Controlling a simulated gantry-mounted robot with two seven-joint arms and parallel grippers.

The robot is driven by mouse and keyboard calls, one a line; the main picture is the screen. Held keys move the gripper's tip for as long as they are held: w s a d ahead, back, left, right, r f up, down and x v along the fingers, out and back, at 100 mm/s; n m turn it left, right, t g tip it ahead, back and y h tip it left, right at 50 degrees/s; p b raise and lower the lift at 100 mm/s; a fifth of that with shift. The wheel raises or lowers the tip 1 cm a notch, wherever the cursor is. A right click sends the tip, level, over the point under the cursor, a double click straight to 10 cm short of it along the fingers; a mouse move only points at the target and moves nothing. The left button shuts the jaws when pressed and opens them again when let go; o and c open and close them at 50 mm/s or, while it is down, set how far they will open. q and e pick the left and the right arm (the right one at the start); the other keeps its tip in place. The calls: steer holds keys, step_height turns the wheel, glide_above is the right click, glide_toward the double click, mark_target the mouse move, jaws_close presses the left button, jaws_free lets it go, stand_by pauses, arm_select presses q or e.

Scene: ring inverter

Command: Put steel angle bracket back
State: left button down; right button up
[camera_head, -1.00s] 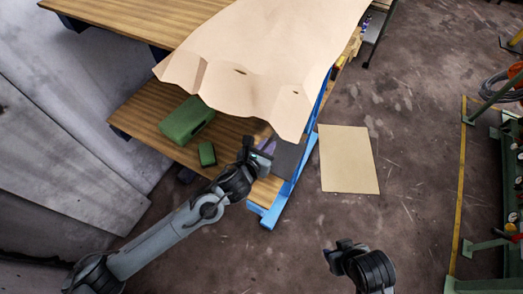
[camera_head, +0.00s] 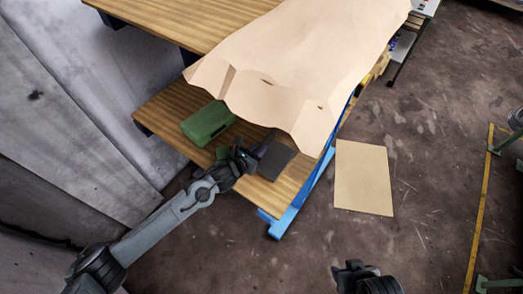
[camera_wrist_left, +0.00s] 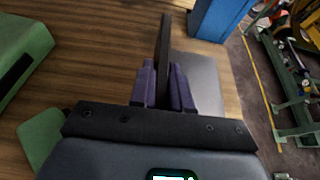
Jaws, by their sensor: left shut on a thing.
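The steel angle bracket (camera_head: 276,162) is a dark grey L-shaped piece over the right end of the lower wooden shelf (camera_head: 165,113). My left gripper (camera_head: 252,155) is shut on it. In the left wrist view, the purple fingers (camera_wrist_left: 163,90) close on its thin upright flange (camera_wrist_left: 165,45), and its flat grey flange (camera_wrist_left: 198,80) extends to the right. I cannot tell whether the bracket touches the shelf. My right gripper (camera_head: 350,268) is at the bottom of the head view, away from the shelf; its jaw opening is unclear.
A green box (camera_head: 207,123) and a smaller green block (camera_head: 222,153) lie left of my left gripper. A tan sheet (camera_head: 295,70) drapes over the upper shelf above. A blue post and foot (camera_head: 285,222) stand at the right shelf end. A flat tan board (camera_head: 363,178) lies on the floor.

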arm_select(q)
steer(key=shift+w+d+f, duration=0.1)
steer(key=shift+f, duration=0.5)
steer(key=shift+w+d+f, duration=0.1)
steer(key=shift+f, duration=0.8)
steer(key=c, duration=1.5)
jaws_free()
steer(key=shift+s+a+f, duration=0.15)
steer(key=shift+s+f, duration=0.1)
steer(key=shift+f, duration=0.35)
steer(key=o, duration=0.4)
steer(key=shift+w, duration=0.1)
